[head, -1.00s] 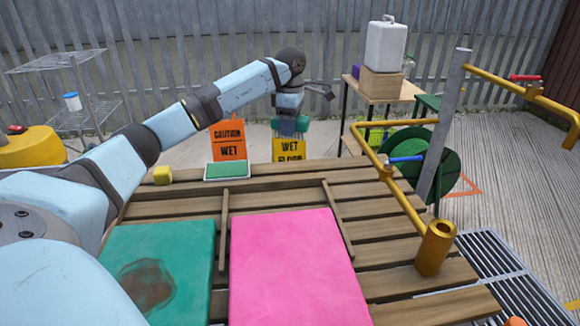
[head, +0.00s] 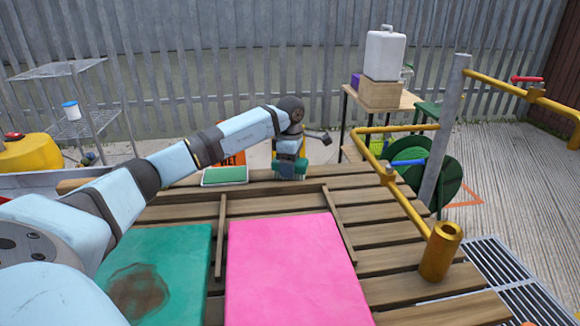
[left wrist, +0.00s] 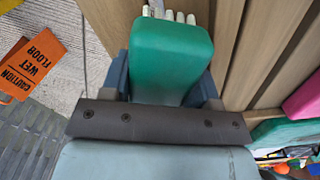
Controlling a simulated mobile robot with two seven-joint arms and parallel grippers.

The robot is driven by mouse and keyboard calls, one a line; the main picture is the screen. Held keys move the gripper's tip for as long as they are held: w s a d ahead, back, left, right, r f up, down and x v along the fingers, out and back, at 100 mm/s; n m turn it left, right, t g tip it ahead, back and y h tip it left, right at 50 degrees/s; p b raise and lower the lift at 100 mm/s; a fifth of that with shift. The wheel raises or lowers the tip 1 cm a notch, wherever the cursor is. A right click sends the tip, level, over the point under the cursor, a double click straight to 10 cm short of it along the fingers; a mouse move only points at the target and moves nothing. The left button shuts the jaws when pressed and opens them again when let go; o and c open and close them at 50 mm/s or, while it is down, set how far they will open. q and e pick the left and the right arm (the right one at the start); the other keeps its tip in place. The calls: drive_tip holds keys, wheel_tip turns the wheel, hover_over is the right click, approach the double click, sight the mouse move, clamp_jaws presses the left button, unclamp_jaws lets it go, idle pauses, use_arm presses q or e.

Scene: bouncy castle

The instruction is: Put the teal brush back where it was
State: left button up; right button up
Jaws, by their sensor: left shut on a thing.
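My left gripper (head: 290,158) is shut on the teal brush (head: 290,168) above the far edge of the slatted wooden bench (head: 290,188). In the left wrist view the brush's teal block (left wrist: 172,50) sits between the fingers, with pale bristles (left wrist: 170,14) at its far end. I cannot tell whether the bristles touch the slats. My right gripper is not in view.
A tray with a green pad (head: 225,175) lies left of the brush. A stained green panel (head: 150,275) and a pink panel (head: 290,270) lie nearer. Yellow pipes (head: 400,200) and a post (head: 446,135) stand at the right.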

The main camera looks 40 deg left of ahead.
use_arm(q)
drive_tip(key=o, duration=0.7)
drive_tip(key=shift+f, duration=0.15)
drive_tip(key=shift+r, duration=0.5)
wheel_tip(320, 180, up, 5)
drive_tip(key=shift+r+p, duration=0.1)
drive_tip(key=shift+p, duration=1)
wheel_tip(320, 180, up, 5)
drive_tip(key=shift+r+p, duration=0.2)
drive_tip(key=shift+p, duration=0.6)
drive_tip(key=shift+r, duration=0.4)
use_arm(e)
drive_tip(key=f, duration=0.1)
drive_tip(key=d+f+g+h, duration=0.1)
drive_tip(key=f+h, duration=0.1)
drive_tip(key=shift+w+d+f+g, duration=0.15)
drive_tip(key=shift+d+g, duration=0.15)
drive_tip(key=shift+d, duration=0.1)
